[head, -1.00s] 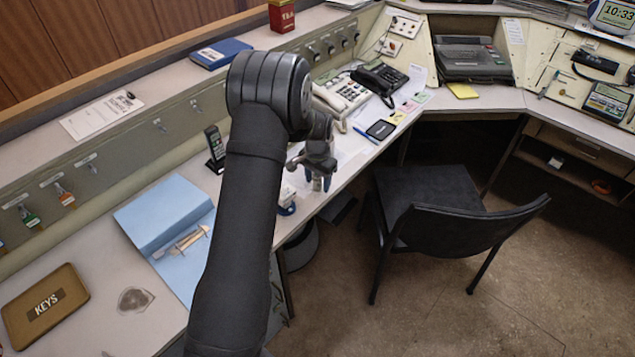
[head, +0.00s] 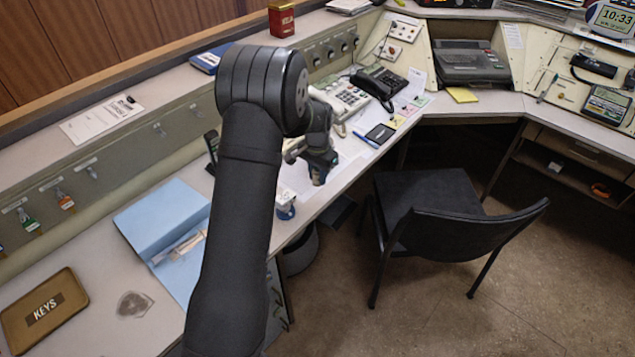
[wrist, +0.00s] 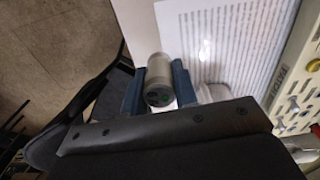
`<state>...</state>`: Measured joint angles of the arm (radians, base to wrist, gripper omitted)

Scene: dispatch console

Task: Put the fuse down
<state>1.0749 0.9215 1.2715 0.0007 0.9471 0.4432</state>
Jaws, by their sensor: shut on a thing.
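The fuse (wrist: 158,84), a short grey cylinder with a dark end showing small green marks, is between the blue fingers of my gripper (wrist: 158,76) in the wrist view. The gripper is shut on it, with a white printed sheet (wrist: 225,45) behind. In the head view my gripper (head: 320,168) points down over the desk, near its front edge. The fuse is hidden or too small to make out there. I cannot tell whether it touches the desk.
A white and blue cup-like item (head: 286,206) stands near the desk edge, close to my gripper. A black phone (head: 378,82) and a dark flat pad (head: 380,133) lie beyond. A black chair (head: 430,205) stands in front of the desk. A blue folder (head: 160,215) lies to the left.

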